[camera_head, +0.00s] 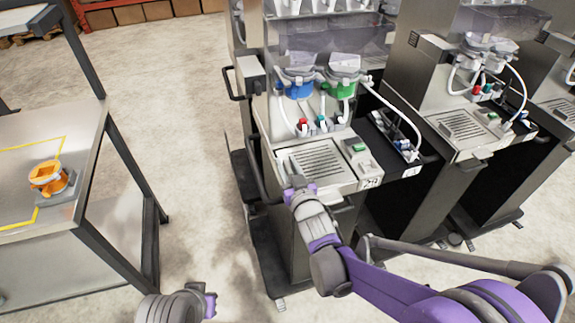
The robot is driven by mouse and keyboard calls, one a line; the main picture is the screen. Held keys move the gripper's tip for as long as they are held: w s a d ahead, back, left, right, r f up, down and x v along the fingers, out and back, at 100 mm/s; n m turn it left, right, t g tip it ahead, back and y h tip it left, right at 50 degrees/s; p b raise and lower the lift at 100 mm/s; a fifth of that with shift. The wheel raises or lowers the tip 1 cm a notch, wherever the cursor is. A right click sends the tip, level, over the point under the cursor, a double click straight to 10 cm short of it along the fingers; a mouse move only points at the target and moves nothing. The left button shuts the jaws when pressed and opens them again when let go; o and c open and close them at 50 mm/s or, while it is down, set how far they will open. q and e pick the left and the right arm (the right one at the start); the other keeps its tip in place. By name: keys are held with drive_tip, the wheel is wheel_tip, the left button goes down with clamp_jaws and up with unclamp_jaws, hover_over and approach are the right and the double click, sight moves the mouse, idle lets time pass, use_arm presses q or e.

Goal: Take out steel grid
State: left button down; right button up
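The slotted steel grid (320,161) lies in the tray area at the front of the nearest dispenser (285,235), below its nozzles. My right gripper (292,184) is at the front left edge of this tray, just in front of the grid. It is small and seen from behind, so I cannot tell whether its fingers are open or touch the grid. My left wrist (178,307) shows at the bottom edge, low over the floor and away from the dispensers. Its fingers cannot be made out clearly.
More dispensers stand to the right, one with a similar grid (462,124). A black handle (256,165) sticks out on the nearest dispenser's left side. A metal table (95,150) at the left carries an orange part (50,178). Open floor lies between table and dispensers.

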clamp_jaws()
drive_tip(key=shift+r, duration=0.2)
idle(1.1)
drive_tip(key=shift+r+p, duration=0.7)
drive_tip(key=shift+r, duration=0.15)
